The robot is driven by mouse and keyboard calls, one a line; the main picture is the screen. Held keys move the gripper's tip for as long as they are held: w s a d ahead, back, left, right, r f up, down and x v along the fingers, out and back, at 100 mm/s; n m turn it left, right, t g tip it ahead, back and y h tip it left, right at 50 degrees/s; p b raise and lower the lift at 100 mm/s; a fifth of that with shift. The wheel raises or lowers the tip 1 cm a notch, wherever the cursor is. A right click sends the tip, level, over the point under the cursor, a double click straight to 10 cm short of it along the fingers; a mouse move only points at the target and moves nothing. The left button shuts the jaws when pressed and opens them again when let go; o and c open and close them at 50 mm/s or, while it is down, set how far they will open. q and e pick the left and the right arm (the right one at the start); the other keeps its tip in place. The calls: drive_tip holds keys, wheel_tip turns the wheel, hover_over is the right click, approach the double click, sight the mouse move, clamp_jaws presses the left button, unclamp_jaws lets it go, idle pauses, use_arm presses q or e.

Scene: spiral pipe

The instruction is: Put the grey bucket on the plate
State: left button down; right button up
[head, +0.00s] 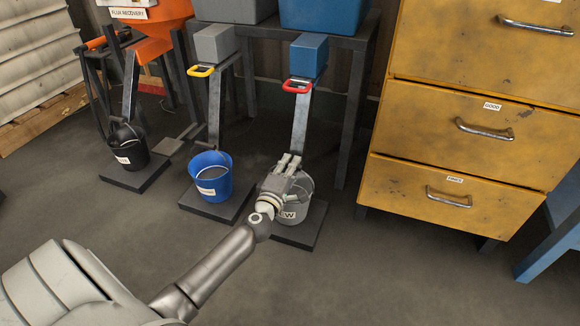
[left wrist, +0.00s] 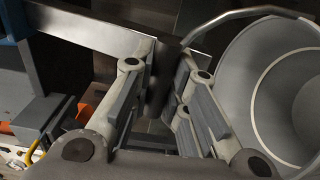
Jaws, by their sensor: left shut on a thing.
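The grey bucket (head: 304,198) has a white label and appears over the dark square plate (head: 301,236) below the right-hand chute. I cannot tell whether its base touches the plate. My left gripper (head: 290,163) covers part of the bucket's left side and rim. In the left wrist view, the gripper (left wrist: 160,65) is shut on the dark grip of the bucket's handle, and the wire handle (left wrist: 235,15) arches right over the bucket (left wrist: 262,75). My right gripper is out of view.
A blue bucket (head: 211,181) and a black bucket (head: 130,155) stand on their own plates to the left. A metal chute (head: 301,120) hangs above the grey bucket. A yellow drawer cabinet (head: 440,150) is to the right. The floor in front is clear.

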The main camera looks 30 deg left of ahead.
use_arm(q)
drive_tip(key=c, duration=1.4)
unclamp_jaws()
drive_tip(key=shift+f, duration=0.1)
drive_tip(key=shift+r, duration=0.2)
drive_tip(key=shift+s+d, duration=0.1)
drive_tip(key=shift+s, duration=0.25)
drive_tip(key=p+v, duration=0.2)
drive_tip(key=v, duration=0.9)
drive_tip(key=shift+s+d, duration=0.1)
drive_tip(key=shift+s, duration=0.05)
